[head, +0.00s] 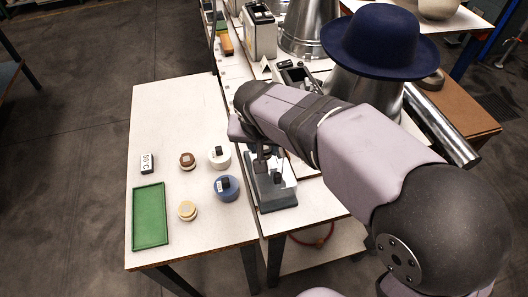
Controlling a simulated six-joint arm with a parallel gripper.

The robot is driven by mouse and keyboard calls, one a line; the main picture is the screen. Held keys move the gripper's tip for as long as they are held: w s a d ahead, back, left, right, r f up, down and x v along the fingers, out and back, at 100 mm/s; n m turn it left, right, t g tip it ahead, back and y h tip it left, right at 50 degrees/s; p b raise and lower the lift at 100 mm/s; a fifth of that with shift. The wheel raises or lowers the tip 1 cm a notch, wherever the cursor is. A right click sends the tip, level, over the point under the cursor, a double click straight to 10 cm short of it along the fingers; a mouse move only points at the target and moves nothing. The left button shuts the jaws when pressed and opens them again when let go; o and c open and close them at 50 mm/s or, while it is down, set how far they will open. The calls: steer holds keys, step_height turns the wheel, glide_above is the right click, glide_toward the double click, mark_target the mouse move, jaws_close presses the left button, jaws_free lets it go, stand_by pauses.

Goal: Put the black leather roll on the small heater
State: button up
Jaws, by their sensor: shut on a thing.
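My gripper (264,164) points down at the left edge of the long white bench, in front of my own forearm. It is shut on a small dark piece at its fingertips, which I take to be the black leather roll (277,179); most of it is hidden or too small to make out. Just below is a low grey unit (279,203) with a pale upper part, which appears to be the small heater. The gripper and dark piece overlap this unit in the picture; I cannot tell whether they touch it.
On the white table to the left are a green tray (149,243), a label block (147,164) and several round pots, including a blue one (227,189) and a white one (219,158). A dark blue hat (380,42) sits on a metal form at the back right.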

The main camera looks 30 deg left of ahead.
steer(key=shift+f, duration=1.2)
steer(key=shift+f, duration=0.1)
steer(key=shift+f, duration=0.15)
steer(key=o, duration=0.8)
steer(key=shift+o, duration=0.2)
steer(key=shift+s+r, duration=0.1)
steer(key=shift+r, duration=0.45)
steer(key=v, duration=1.1)
steer(key=shift+s+r, duration=0.1)
steer(key=shift+r, duration=0.15)
steer(key=shift+d, duration=0.1)
